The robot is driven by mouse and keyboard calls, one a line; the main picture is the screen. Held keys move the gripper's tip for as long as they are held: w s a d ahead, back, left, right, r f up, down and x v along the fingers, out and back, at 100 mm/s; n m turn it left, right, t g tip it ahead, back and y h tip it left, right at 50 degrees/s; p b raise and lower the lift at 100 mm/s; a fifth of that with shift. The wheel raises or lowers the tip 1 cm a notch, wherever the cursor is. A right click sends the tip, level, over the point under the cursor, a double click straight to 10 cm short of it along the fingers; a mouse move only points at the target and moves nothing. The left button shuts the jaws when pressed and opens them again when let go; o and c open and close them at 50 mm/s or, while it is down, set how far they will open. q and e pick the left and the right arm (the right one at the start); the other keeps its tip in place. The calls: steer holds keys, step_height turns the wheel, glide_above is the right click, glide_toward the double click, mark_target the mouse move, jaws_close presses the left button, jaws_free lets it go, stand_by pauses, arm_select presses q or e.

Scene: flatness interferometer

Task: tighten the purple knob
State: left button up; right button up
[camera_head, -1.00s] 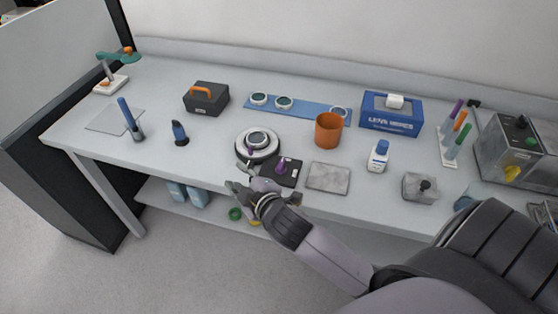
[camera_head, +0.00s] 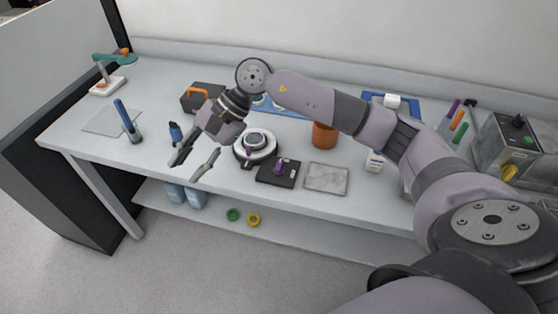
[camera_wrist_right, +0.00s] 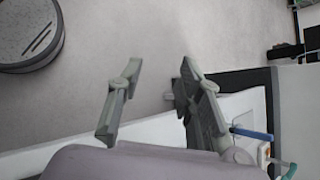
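The purple knob (camera_head: 281,166) stands on a flat black box near the table's front edge, right of centre in the head view. A round white-and-black device (camera_head: 256,146) with a glass disc is beside it on the left. My right gripper (camera_head: 183,173) is open and empty, above the table's front edge to the left of the round device, clear of the knob. In the right wrist view its two fingers (camera_wrist_right: 161,68) are spread with floor behind them; the knob does not show there. My left gripper is out of view.
A grey plate (camera_head: 326,177) lies right of the black box. An orange cup (camera_head: 324,135), partly hidden by my arm, stands behind. A blue pen (camera_head: 126,120) stands at the left. Green (camera_head: 233,214) and yellow (camera_head: 254,219) rings lie on the lower shelf.

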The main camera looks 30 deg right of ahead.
steer(key=w+d+n+h, duration=0.2)
steer(key=d+h, duration=0.3)
steer(key=d, duration=0.7)
step_height(320, 180, up, 2)
steer(key=h, duration=0.4)
glide_above(279, 164)
steer(key=shift+g, duration=0.3)
step_height(279, 164, down, 17)
steer(key=p, duration=0.4)
steer(key=shift+c, duration=0.5)
steer(key=shift+r, duration=0.1)
jaws_close()
